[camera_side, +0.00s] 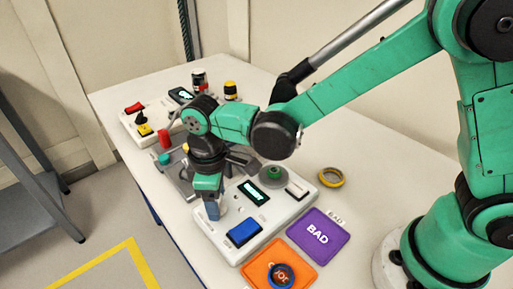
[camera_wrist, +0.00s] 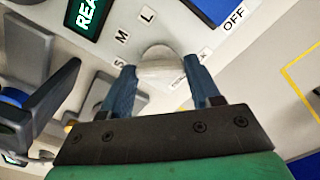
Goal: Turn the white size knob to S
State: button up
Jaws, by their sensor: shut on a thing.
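The white size knob (camera_wrist: 160,58) sits between the two blue fingers of my gripper (camera_wrist: 161,68) in the wrist view, and the fingers are shut on it from both sides. The letters S, M and L are printed in an arc to its left and above. Which letter the knob points to I cannot tell. In the side view my gripper (camera_side: 212,207) points down at the left end of the white control box (camera_side: 281,218), and it mostly hides the knob there.
The box also carries a blue button (camera_side: 244,232), a lit display (camera_side: 254,192) and a green knob (camera_side: 272,172). A purple BAD mat (camera_side: 319,236), an orange mat (camera_side: 258,270) and a yellow tape roll (camera_side: 331,177) lie nearby. Another control box (camera_side: 128,122) stands behind.

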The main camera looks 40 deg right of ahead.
jog(key=o, duration=1.3)
jog(key=shift+r, duration=0.1)
jog(key=shift+r, duration=2.75)
jog(key=s+d+r+m+t, duration=0.1)
jog(key=d+m+t, duration=0.1)
jog(key=d, duration=0.3)
jog(key=s+d+r+m+t, duration=0.2)
jog(key=d+m, duration=0.2)
jog(key=d, duration=0.2)
jog(key=s+d+r+m+t, duration=0.1)
jog(key=d+m+t, duration=0.2)
jog(key=d, duration=0.2)
jog(key=shift+s+d+r, duration=0.2)
jog(key=shift+s+d, duration=0.05)
jog(key=shift+s, duration=0.15)
